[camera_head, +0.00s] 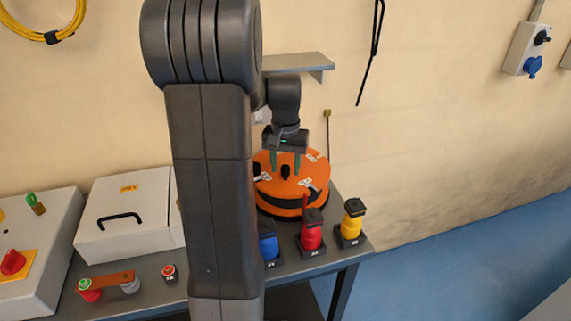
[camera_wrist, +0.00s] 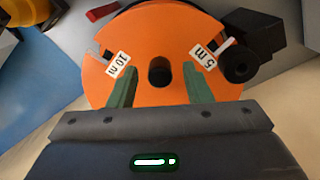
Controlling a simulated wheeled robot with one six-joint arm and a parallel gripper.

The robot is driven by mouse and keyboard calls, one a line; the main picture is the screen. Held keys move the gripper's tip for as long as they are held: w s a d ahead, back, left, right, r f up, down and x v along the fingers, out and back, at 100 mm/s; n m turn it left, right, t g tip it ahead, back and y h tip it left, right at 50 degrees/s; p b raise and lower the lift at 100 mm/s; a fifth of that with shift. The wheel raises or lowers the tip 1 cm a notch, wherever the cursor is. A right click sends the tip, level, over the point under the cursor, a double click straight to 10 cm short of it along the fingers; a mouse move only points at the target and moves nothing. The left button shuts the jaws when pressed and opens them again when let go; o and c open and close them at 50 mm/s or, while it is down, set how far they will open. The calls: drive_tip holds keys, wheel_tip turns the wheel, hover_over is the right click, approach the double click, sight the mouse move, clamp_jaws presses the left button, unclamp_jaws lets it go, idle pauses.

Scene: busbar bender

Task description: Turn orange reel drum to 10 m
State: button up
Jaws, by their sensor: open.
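The orange reel drum (camera_head: 312,180) stands on the right part of the grey bench. It has white labels on its top and a dark band around its side. In the wrist view the drum (camera_wrist: 165,35) shows a "10 m" label (camera_wrist: 118,64) at left and a "5 m" label (camera_wrist: 203,57) at right. A dark upright knob (camera_wrist: 160,72) stands out of its top. My gripper (camera_head: 286,164) points down at the drum top. Its green fingers (camera_wrist: 160,84) are apart, one on each side of the knob, with gaps to it. My arm hides the drum's left edge in the head view.
Blue (camera_head: 268,242), red (camera_head: 311,230) and yellow (camera_head: 352,222) capped units stand along the bench front before the drum. A white case (camera_head: 125,215) and a box with a red knob (camera_head: 12,262) are at left. A wall shelf (camera_head: 300,64) is behind my gripper.

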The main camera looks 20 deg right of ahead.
drive_tip(key=shift+c, duration=0.3)
clamp_jaws()
drive_tip(key=shift+w+a+m+p, duration=0.25)
drive_tip(key=shift+w+a+m, duration=0.05)
drive_tip(key=shift+m, duration=0.5)
drive_tip(key=shift+w+a+m+p, duration=0.2)
drive_tip(key=shift+w+a+m, duration=0.1)
drive_tip(key=shift+m, duration=0.5)
drive_tip(key=shift+o, duration=0.3)
unclamp_jaws()
drive_tip(key=shift+s, duration=0.1)
drive_tip(key=shift+r, duration=0.15)
wheel_tip(320, 180, up, 14)
drive_tip(key=shift+f, duration=0.2)
